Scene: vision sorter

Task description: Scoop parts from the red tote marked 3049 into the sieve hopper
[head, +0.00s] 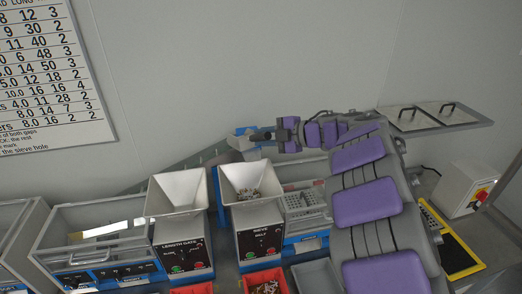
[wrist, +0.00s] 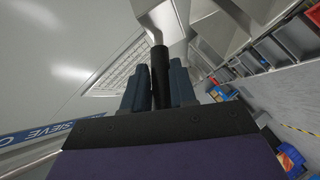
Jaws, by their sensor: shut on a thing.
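My gripper (head: 276,134) is shut on the black handle of a scoop, above and behind the sieve hopper (head: 230,181). In the wrist view, the handle (wrist: 160,75) stands between the dark fingers (wrist: 160,90), and the metal scoop (wrist: 158,20) lies beyond it. The scoop's contents cannot be made out. The sieve hopper is a pale funnel on a machine marked SIEVE, with small parts (head: 252,193) inside. A red tote (head: 247,282) with brownish parts stands at the bottom of the head view, below that machine. No 3049 mark is readable.
The length gate hopper (head: 177,190) stands left of the sieve and looks empty. Another red tote (head: 192,289) shows at the bottom edge. A perforated grey tray (head: 305,201) lies right of the sieve hopper. A grey bin (head: 318,277) stands right of the filled tote.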

